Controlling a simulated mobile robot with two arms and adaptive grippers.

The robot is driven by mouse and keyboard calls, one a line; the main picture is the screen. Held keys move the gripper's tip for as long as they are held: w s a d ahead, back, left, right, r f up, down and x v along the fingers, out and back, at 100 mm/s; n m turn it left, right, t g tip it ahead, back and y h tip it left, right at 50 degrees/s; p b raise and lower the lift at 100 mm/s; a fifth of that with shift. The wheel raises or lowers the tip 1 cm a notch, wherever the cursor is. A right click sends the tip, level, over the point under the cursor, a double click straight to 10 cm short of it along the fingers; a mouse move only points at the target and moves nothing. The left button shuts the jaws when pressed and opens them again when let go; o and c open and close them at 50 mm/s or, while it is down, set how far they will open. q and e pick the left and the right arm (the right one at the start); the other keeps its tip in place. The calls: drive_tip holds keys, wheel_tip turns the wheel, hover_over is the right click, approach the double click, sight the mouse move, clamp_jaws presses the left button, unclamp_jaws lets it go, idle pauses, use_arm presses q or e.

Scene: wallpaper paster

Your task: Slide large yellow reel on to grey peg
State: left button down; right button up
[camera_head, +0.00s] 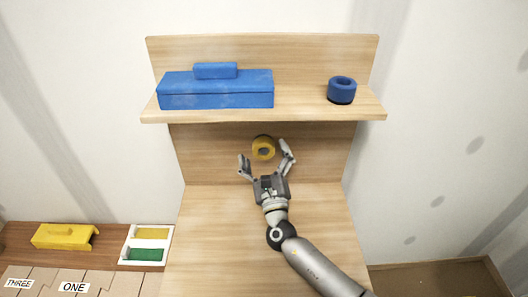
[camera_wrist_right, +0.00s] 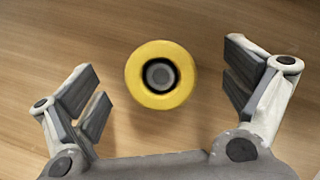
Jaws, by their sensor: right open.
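The large yellow reel (camera_wrist_right: 135,76) sits around the grey peg (camera_wrist_right: 159,74), with a dark gap between peg and ring. In the head view the reel (camera_head: 257,154) shows at the wooden back panel below the shelf. How deep it sits on the peg cannot be told. My right gripper (camera_head: 262,149) is open in front of the panel, with one finger to each side of the reel. In the right wrist view the fingers (camera_wrist_right: 163,82) stand clear of the reel, touching nothing. My left gripper is not in view.
The shelf (camera_head: 305,101) above holds a blue lidded box (camera_head: 215,92) and a blue ring-shaped piece (camera_head: 341,91). At lower left are a yellow box (camera_head: 65,236) and a white tray (camera_head: 128,248) with yellow and green pieces. The wooden surface (camera_head: 215,240) around my right arm is clear.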

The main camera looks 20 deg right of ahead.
drive_tip(key=s+a+p, duration=0.1)
drive_tip(key=s, duration=0.5)
drive_tip(key=shift+s+a, duration=0.15)
drive_tip(key=shift+a, duration=0.25)
idle(0.7)
